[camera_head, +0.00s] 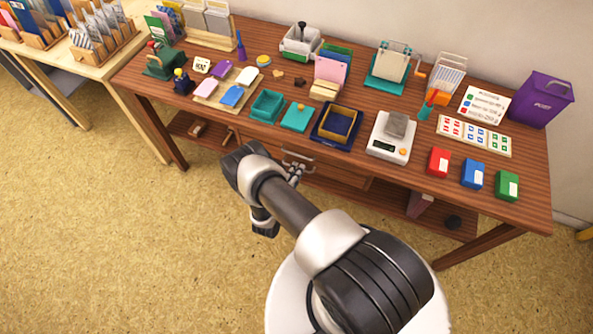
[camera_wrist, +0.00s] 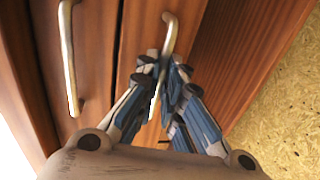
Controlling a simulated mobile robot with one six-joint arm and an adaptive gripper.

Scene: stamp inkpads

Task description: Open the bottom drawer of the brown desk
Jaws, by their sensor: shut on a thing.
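The brown desk (camera_head: 400,188) stands against the wall, with drawer fronts under its top. In the wrist view there are two metal bar handles, each on its own wooden front. One handle (camera_wrist: 68,60) is at the left and is free. The other handle (camera_wrist: 168,40), on the front nearer the floor side, is the bottom drawer's. My gripper (camera_wrist: 162,72) is shut on this handle, with its blue-grey fingers on either side of the bar. In the head view my gripper (camera_head: 294,176) is at the desk front, just below a visible handle (camera_head: 298,158). The lower handle is hidden there by my arm.
The desk top holds inkpads, trays, a scale (camera_head: 390,138), red, blue and green boxes (camera_head: 472,174) and a purple bin (camera_head: 541,98). A lower shelf (camera_head: 440,212) runs under the desk. A lighter table (camera_head: 95,68) stands at the left. The floor (camera_head: 130,240) in front is clear.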

